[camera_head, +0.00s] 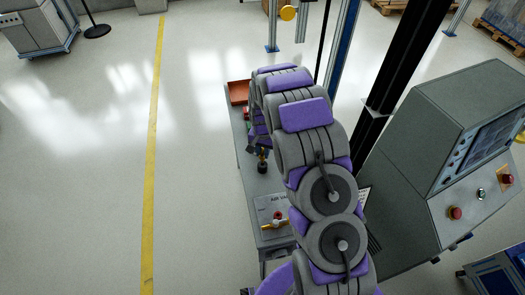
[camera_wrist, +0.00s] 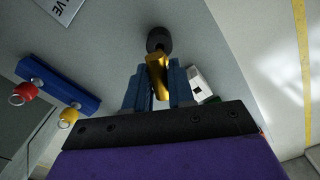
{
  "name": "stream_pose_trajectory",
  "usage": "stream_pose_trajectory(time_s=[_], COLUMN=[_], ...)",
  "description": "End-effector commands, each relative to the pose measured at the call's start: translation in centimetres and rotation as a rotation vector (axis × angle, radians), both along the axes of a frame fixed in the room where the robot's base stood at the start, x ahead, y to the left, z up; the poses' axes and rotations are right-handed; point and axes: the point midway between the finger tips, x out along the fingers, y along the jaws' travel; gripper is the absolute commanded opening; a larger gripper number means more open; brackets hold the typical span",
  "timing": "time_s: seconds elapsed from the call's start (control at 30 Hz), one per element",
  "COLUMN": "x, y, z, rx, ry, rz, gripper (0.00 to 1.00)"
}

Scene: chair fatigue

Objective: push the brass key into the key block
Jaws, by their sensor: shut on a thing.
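My gripper (camera_wrist: 156,88) has its two blue fingers closed on the brass key (camera_wrist: 157,68) in the wrist view. The far end of the key meets a dark round piece (camera_wrist: 159,39), which looks like the key block. I cannot tell whether the key's tip is inside it or only against it. In the head view my gripper (camera_head: 255,149) is partly hidden by my arm, above the narrow grey bench. A bit of brass (camera_head: 262,155) shows there just above the dark round piece (camera_head: 262,168).
On the bench, a plate marked "AIR VA..." carries a red-and-yellow valve (camera_head: 275,221) nearer me. A red tray (camera_head: 238,92) is at the far end. A blue bar (camera_wrist: 58,87) and a small white block (camera_wrist: 200,84) flank my gripper. A grey console (camera_head: 455,150) stands right; left floor is clear.

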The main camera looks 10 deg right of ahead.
Motion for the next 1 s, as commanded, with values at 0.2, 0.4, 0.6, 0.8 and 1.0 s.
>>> stream_pose_trajectory(time_s=[0.2, 0.4, 0.6, 0.8, 1.0], x=[0.0, 0.0, 0.0, 0.0, 0.0], y=[0.0, 0.0, 0.0, 0.0, 0.0], z=[0.0, -0.1, -0.5, -0.9, -1.4], rx=[0.0, 0.0, 0.0, 0.0, 0.001], ry=[0.0, 0.0, 0.0, 0.0, 0.001], rz=[0.0, 0.0, 0.0, 0.0, 0.0], gripper=[0.0, 0.0, 0.0, 0.0, 0.0])
